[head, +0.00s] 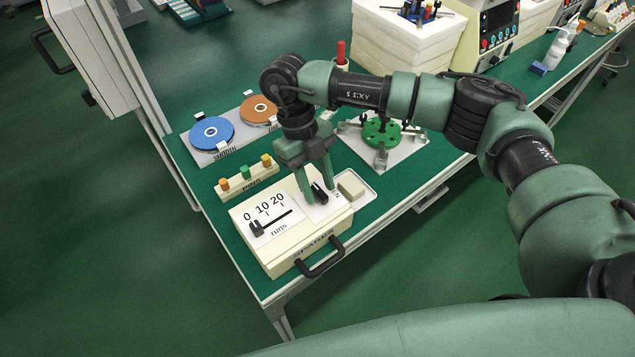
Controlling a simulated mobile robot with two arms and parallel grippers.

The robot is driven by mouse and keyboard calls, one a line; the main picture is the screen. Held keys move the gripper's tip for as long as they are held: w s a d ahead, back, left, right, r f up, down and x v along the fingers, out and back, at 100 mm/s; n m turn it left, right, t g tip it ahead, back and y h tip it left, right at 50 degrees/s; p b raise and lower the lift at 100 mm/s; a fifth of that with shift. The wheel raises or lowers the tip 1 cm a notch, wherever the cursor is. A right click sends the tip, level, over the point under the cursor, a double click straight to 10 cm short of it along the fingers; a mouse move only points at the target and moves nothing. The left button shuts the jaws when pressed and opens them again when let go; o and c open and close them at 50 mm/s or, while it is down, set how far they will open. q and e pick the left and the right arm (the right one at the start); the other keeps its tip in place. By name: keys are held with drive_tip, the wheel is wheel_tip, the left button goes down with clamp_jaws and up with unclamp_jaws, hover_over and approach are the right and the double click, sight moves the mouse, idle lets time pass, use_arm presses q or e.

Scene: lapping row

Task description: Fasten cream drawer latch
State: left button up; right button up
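The cream drawer box (316,247) stands at the table's near corner, with a black pull handle (320,257) on its front face. On its top, a black latch-like knob (320,194) sits on a white plate with partly hidden lettering. My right gripper (320,190) reaches down over this plate. Its green fingers are apart, on either side of the black knob. I cannot tell whether they touch it. The drawer looks closed. My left gripper is not in view.
A slider scale (269,222) marked 0, 10, 20 lies left of the knob, and a cream block (351,186) right of it. Behind are a peg strip (247,183), a blue disc (211,132), an orange disc (259,109) and a green fixture (381,132).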

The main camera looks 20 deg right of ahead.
drive_tip(key=b+v, duration=0.1)
drive_tip(key=v, duration=0.6)
drive_tip(key=shift+r+b, duration=0.3)
drive_tip(key=shift+w, duration=0.1)
